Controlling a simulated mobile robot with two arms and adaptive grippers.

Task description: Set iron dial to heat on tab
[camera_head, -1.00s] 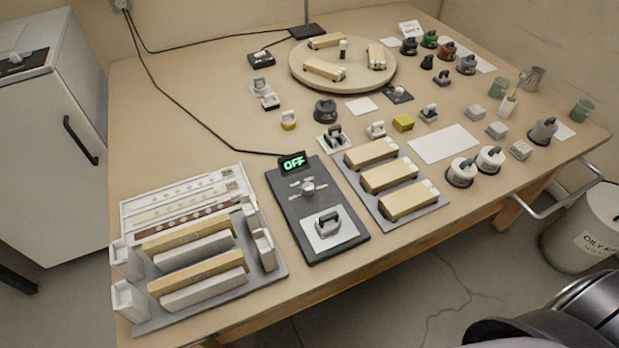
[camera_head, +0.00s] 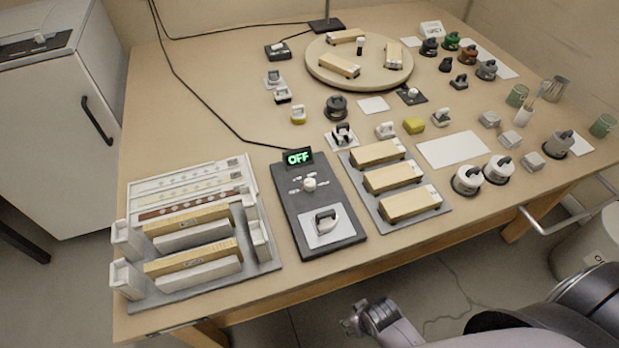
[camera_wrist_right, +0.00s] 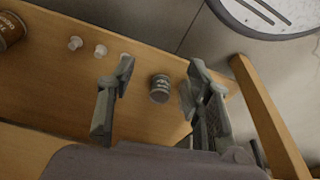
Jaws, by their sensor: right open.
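A dark base plate (camera_head: 290,213) lies near the front of the bench. It carries a small iron (camera_head: 326,221) on a white pad. Behind the iron is a dial with a pale knob (camera_head: 309,184) and small light markings around it, too small to read. A display (camera_head: 298,157) at the plate's back edge reads OFF in green. My right gripper (camera_head: 353,321) is in front of the bench's front edge, away from the dial. In the right wrist view its two fingers (camera_wrist_right: 160,73) are apart, with nothing held between them. My left gripper is not in view.
A rack with pale bars (camera_head: 190,275) stands left of the plate. A grey tray with wooden blocks (camera_head: 398,209) is close on its right. A black cable (camera_head: 215,112) runs to the display.

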